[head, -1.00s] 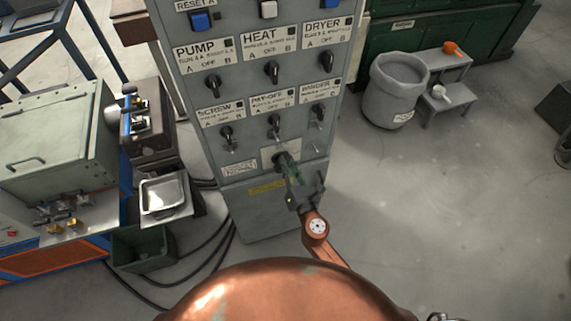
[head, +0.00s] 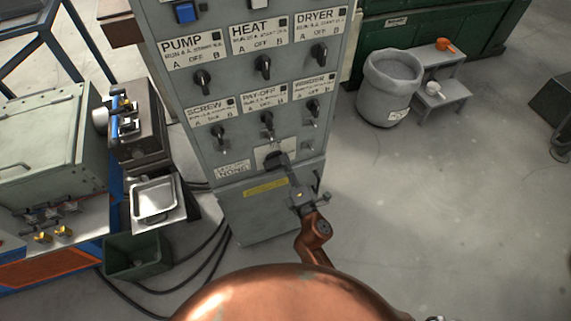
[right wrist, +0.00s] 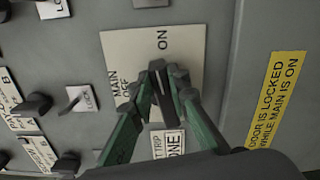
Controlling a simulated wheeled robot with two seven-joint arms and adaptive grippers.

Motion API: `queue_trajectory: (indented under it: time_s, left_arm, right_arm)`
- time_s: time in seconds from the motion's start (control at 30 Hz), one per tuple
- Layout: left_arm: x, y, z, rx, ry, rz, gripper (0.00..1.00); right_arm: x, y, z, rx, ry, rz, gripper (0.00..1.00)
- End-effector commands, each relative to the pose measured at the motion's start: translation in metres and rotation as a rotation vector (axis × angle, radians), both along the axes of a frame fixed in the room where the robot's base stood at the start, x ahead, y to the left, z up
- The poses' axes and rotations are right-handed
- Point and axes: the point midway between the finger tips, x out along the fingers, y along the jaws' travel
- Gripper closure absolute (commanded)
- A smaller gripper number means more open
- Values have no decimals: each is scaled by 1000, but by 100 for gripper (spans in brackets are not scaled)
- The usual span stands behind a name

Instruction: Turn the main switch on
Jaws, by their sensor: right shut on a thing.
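The main switch (right wrist: 165,95) is a dark knob with a pale line, on a light plate (right wrist: 190,50) marked MAIN OFF and ON. In the right wrist view the plate is turned sideways, and the knob's upper end lies below the word ON. My right gripper (right wrist: 164,78) is shut on the knob, its green fingers on either side. In the head view my right gripper (head: 280,165) reaches the plate (head: 264,152) low on the grey cabinet and hides much of the knob. My left gripper is not in view.
Rows of dark selector knobs sit above, such as the PAY-OFF knob (head: 267,119). A yellow door-lock label (right wrist: 277,97) is beside the plate. Cables lie left of the cabinet.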

Motion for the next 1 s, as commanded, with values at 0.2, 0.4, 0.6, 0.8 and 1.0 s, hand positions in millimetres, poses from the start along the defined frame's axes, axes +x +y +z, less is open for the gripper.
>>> queue_trajectory:
  time_s: [0.2, 0.4, 0.6, 0.8, 1.0]
  left_arm:
    - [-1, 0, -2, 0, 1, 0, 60]
    - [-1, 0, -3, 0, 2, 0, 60]
    - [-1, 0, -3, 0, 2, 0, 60]
    - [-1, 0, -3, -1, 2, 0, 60]
    - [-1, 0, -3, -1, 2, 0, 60]
  right_arm:
    - [0, 0, -5, 119, 41, 0, 100]
    - [0, 0, -6, 180, 61, 1, 100]
    - [0, 0, -7, 204, 69, 2, 100]
    - [0, 0, -7, 208, 70, 2, 100]
    - [0, 0, -8, 207, 71, 0, 82]
